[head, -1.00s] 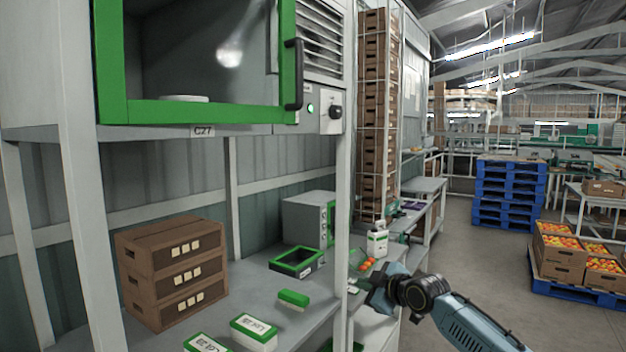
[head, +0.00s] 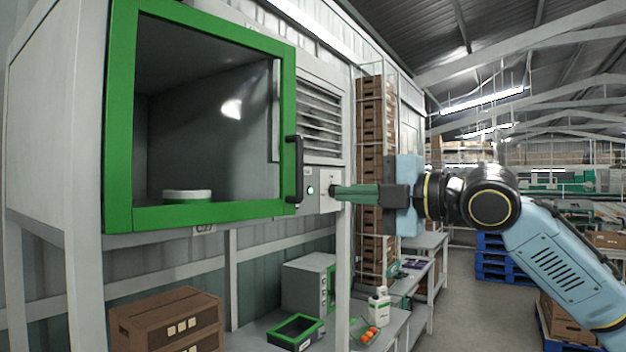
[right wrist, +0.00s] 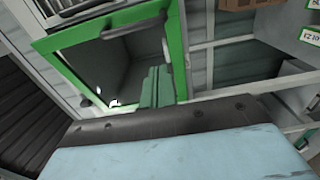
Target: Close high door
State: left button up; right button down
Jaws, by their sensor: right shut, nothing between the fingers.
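The high door (head: 120,120) is a green frame around a window, on a grey cabinet at upper left in the head view. Its black upright handle (head: 293,168) is on its right edge. I cannot tell how far the door stands from the cabinet front. My right gripper (head: 336,190) has green fingers, shut and empty, pointing left. Its tips overlap the control panel just right of the handle; I cannot tell whether they touch. In the right wrist view the fingers (right wrist: 158,70) overlap the door frame (right wrist: 100,27). My left gripper is not in view.
The panel has a lit green button (head: 310,190) and a vent (head: 320,120) above. Below, a bench holds brown crates (head: 165,325), a green-rimmed tray (head: 297,333) and a white bottle (head: 379,305). An aisle lies at right.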

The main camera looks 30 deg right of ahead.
jog(key=w+a+p, duration=0.1)
jog(key=w+p, duration=0.4)
jog(key=w, duration=0.4)
jog(key=shift+w, duration=0.4)
